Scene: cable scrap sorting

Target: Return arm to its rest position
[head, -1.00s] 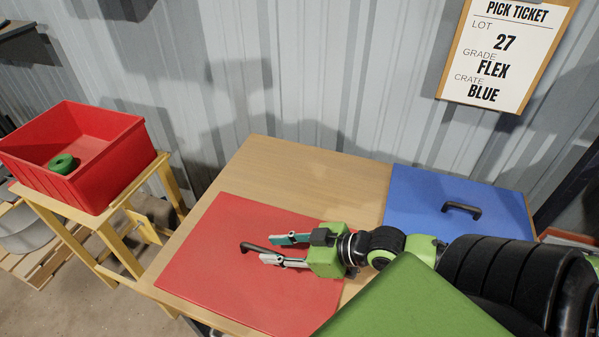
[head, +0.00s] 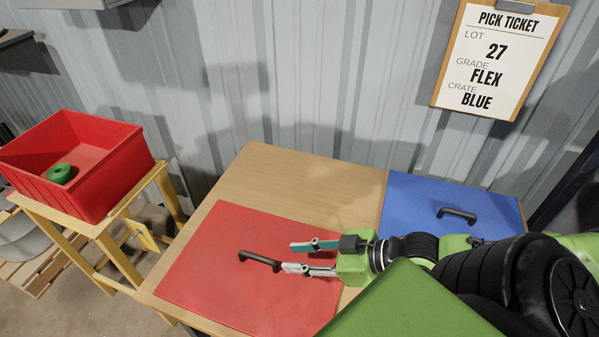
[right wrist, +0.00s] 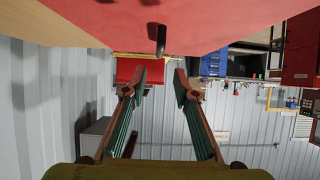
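My right gripper (head: 291,257) is open and empty above the red panel (head: 215,265) on the wooden table. Its fingertips point left, just right of the panel's black handle (head: 260,261); no contact is clear. In the right wrist view the open fingers (right wrist: 160,80) have nothing between them, and the handle (right wrist: 158,38) hangs from the red surface ahead. My right arm reaches in from the lower right, covering part of the blue panel (head: 430,205), which has its own black handle (head: 457,215). My left gripper is not in view.
A red crate (head: 120,177) with a green roll (head: 61,173) inside stands on a yellow-framed stand (head: 120,262) at left. The wooden tabletop (head: 290,180) is bare at the back. A pick ticket (head: 494,62) reading FLEX, BLUE hangs on the corrugated wall (head: 300,80).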

